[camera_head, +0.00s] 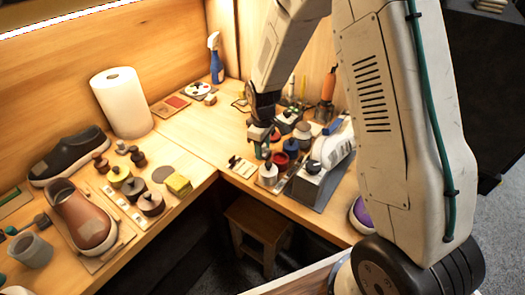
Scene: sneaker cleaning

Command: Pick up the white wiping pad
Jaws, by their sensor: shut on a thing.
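My gripper (262,148) hangs down from my arm near the middle of the picture, above the right-hand bench, just behind and left of the cluster of small bottles and jars. Its jaws are shut on a small pale thing, which seems to be the white wiping pad (259,132). The fingers hide most of it, and its outline is too small to make out clearly. I cannot tell whether it touches anything below.
Bottles and jars (268,173) crowd close to my gripper, with a white shoe (331,147) to their right. A blue spray bottle (216,62) and paper roll (122,104) stand behind. A dark shoe (68,157) and brown shoe (83,219) are left.

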